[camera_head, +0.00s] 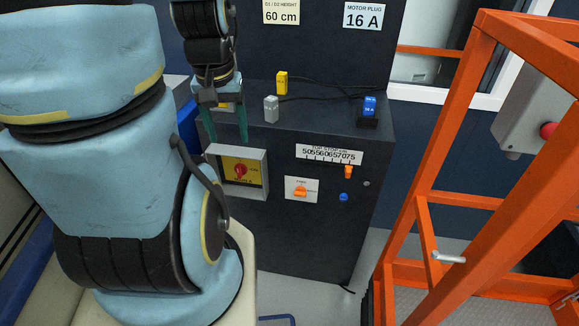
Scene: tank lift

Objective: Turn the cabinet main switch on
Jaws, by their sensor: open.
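The cabinet (311,238) is a dark box in the middle of the head view. The main switch looks to be the red knob (240,170) on a yellow plate in a grey frame (262,157) at the cabinet's upper left front. The knob's exact angle is too small to read. My gripper (227,138) is open and empty, fingers pointing down, just above the grey frame. The fingertips appear near the frame's top edge; whether they touch it cannot be told. My arm fills the left side.
An orange selector (300,191), an orange slider (348,172) and a blue button (343,197) sit right of the switch. Grey (271,109), yellow (282,83) and blue (369,106) plugs stand on top with black cables. An orange frame (439,150) stands at right.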

